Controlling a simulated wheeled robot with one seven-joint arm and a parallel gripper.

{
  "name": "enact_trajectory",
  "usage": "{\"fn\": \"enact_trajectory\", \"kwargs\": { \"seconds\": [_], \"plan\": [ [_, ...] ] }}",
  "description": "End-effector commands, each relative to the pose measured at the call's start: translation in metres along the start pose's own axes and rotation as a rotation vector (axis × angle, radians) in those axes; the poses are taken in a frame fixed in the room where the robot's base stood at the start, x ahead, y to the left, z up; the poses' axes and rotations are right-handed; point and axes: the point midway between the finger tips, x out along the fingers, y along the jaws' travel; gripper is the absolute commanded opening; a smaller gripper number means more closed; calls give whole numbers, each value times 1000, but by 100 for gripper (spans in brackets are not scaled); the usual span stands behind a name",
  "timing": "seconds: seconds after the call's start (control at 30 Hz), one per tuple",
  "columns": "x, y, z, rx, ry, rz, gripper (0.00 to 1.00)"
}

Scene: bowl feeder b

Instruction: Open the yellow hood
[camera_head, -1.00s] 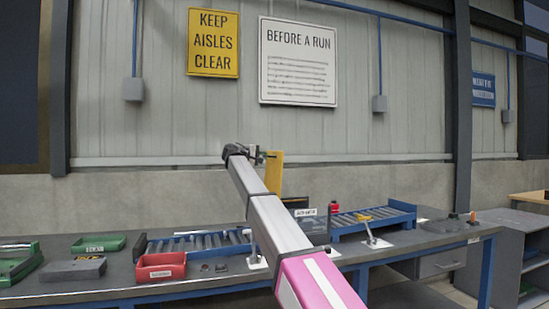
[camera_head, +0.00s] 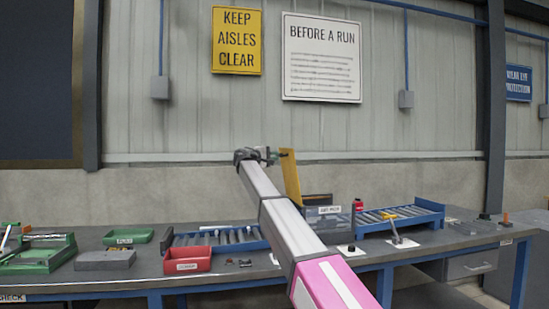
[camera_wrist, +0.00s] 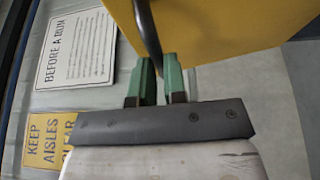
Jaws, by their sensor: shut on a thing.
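The yellow hood (camera_head: 290,178) stands steeply raised above the grey machine box on the bench, its top edge leaning slightly left. In the wrist view the yellow hood (camera_wrist: 215,28) fills the upper right, with a dark bar handle (camera_wrist: 147,30) in front of it. My gripper (camera_head: 270,156) is at the hood's upper edge, at the end of my raised arm. In the wrist view my gripper's green fingers (camera_wrist: 160,75) are closed around the bar's lower end. My arm hides part of the machine in the head view.
The bench (camera_head: 80,262) carries a red bin (camera_head: 188,260), a green bin (camera_head: 130,236), a grey block (camera_head: 104,260) and a green fixture (camera_head: 40,254). A blue roller conveyor (camera_head: 425,210) lies right of the machine. Wall signs hang behind; space above the bench is otherwise open.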

Motion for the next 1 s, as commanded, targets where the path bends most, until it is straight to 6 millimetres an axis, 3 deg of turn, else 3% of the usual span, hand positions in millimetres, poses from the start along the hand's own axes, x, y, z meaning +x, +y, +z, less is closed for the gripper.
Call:
{"fn": "enact_trajectory", "kwargs": {
  "seconds": [0.03,0.1,0.4,0.53,1.0],
  "plan": [
    [1,-6,2,1,-4,-12,16],
    [1,-6,2,1,-4,-12,38],
    [0,-3,1,0,-2,-7,38],
    [-10,-3,1,0,0,-6,38],
    [-90,-3,2,1,-1,-8,38]
  ]
}}
